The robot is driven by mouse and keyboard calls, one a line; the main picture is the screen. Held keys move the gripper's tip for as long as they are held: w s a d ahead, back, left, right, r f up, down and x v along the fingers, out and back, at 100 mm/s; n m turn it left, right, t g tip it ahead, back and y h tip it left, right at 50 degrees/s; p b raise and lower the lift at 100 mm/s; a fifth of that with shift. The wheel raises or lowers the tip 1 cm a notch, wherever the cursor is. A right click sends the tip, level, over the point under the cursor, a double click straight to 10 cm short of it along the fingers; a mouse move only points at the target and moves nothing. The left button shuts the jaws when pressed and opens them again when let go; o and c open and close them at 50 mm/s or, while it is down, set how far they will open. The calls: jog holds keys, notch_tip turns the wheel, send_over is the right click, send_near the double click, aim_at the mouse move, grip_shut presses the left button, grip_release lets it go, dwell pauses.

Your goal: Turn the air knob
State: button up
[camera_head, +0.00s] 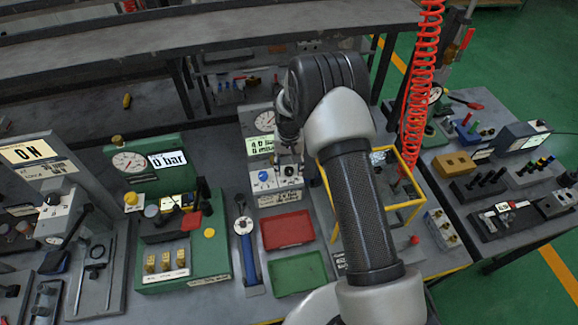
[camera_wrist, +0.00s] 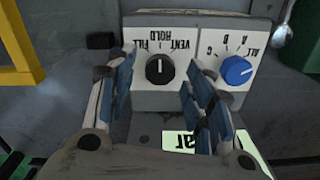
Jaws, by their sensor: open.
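In the wrist view a pale valve block (camera_wrist: 150,98) shows upside down. It carries a black knob (camera_wrist: 160,70) under the labels FILL, HOLD and VENT, and its white line points up toward HOLD. To its right is a blue knob (camera_wrist: 237,71) marked A, B, C, ALL. My gripper (camera_wrist: 159,84) is open, with one finger on each side of the black knob in the picture; I cannot tell whether they touch it. In the head view the blue knob (camera_head: 263,176) is clear, while my arm hides part of the area around the block.
In the head view a red tray (camera_head: 287,229) and a green tray (camera_head: 298,274) lie in front of the block. A yellow frame (camera_head: 408,212) stands to its right, and a blue-handled tool (camera_head: 246,245) lies to its left. A red coiled hose (camera_head: 420,95) hangs behind.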

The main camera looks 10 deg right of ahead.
aim_at(289, 169)
notch_tip(289, 169, up, 12)
jog(key=shift+f, duration=0.2)
dwell(0.5)
